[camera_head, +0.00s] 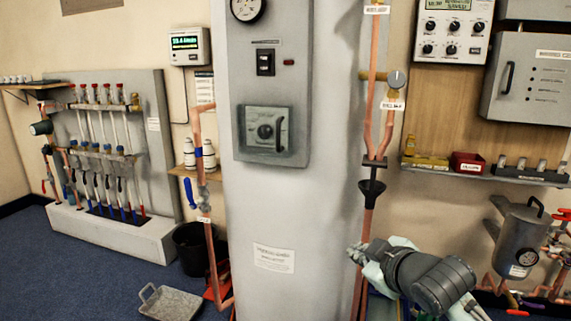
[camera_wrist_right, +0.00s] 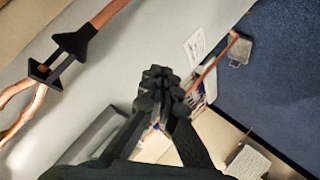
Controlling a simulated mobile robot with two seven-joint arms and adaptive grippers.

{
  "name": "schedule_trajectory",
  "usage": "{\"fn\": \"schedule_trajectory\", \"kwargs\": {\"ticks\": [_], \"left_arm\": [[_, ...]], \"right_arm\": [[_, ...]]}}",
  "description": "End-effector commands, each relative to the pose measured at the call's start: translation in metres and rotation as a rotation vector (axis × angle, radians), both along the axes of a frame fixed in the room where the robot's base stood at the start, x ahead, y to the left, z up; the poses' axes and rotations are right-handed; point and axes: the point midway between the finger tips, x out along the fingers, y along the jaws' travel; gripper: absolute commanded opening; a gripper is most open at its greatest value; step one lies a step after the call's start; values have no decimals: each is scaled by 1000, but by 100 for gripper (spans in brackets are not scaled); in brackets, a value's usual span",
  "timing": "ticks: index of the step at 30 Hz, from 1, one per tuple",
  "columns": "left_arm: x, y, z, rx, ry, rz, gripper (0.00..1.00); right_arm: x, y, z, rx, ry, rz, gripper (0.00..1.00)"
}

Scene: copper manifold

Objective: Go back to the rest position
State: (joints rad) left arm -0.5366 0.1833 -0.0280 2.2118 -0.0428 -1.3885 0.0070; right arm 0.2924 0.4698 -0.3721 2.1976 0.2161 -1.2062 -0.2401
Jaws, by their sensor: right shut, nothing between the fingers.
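My right gripper (camera_head: 357,254) is at the lower right of centre in the head view, in front of the copper pipe beside the big white cylinder (camera_head: 262,215). In the right wrist view the black fingers of my right gripper (camera_wrist_right: 160,78) are closed together, with nothing held. The black tundish funnel (camera_wrist_right: 75,45) and its copper pipe show at the upper left there; in the head view the funnel (camera_head: 371,190) is above the gripper. My left gripper is not in view.
A manifold with several pipes (camera_head: 105,140) stands at the left. A black bucket (camera_head: 190,245) and a grey tray (camera_head: 168,303) are on the blue floor. A grey vessel (camera_head: 520,240) is at the right, under a shelf (camera_head: 480,176) with a red bin (camera_head: 467,162).

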Motion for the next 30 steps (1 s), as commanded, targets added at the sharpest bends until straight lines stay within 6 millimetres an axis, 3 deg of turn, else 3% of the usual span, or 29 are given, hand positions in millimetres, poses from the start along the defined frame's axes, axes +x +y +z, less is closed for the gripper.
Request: {"fn": "schedule_trajectory", "kwargs": {"ticks": [1, 6, 12, 15, 18, 21, 24, 30], "left_arm": [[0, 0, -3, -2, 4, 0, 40], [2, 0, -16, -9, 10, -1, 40], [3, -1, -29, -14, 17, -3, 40], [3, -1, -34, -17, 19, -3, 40], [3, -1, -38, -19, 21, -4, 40], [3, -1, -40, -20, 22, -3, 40], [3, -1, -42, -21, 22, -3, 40], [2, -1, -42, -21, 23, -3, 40]], "right_arm": [[-12, -10, -40, 38, 86, -54, 0], [-66, -48, -153, 120, 323, -251, 0], [-164, -87, -262, 159, 572, -473, 0], [-212, -103, -299, 160, 668, -566, 0], [-250, -114, -323, 156, 736, -634, 0], [-274, -121, -336, 151, 775, -675, 0], [-284, -124, -341, 148, 791, -692, 0], [-285, -124, -341, 147, 792, -693, 0]]}}
